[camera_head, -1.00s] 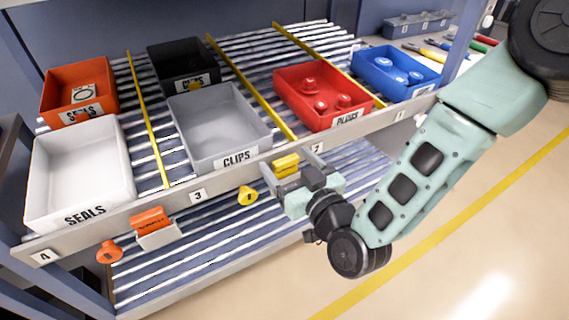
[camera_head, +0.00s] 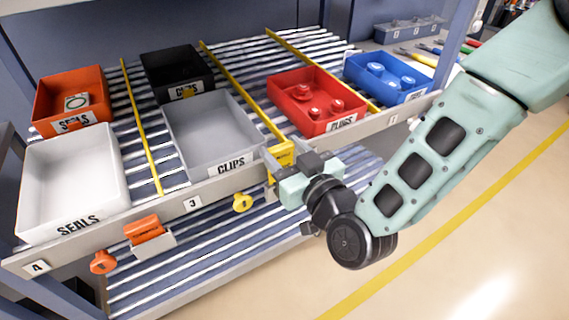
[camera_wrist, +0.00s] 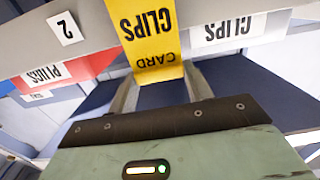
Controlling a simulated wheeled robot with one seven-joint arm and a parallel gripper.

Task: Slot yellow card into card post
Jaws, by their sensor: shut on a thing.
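The yellow card (camera_head: 282,155) is held in my gripper (camera_head: 277,167) in front of the shelf's front rail, right of the grey CLIPS bin. In the wrist view the card (camera_wrist: 150,35) reads CLIPS and CARD and extends away from between the two fingers (camera_wrist: 160,88). My gripper is shut on its near end. A small pale holder (camera_head: 158,245) hangs below the rail at left, with an orange card (camera_head: 146,229) standing in it. It may be the card post; I cannot tell for sure. The holder is well left of my gripper.
A yellow round tag (camera_head: 242,202) and an orange round tag (camera_head: 103,262) sit below the rail. Bins stand above: white SEALS (camera_head: 75,190), grey CLIPS (camera_head: 210,135), red PLUGS (camera_head: 315,103), blue (camera_head: 385,80). Floor at right is clear.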

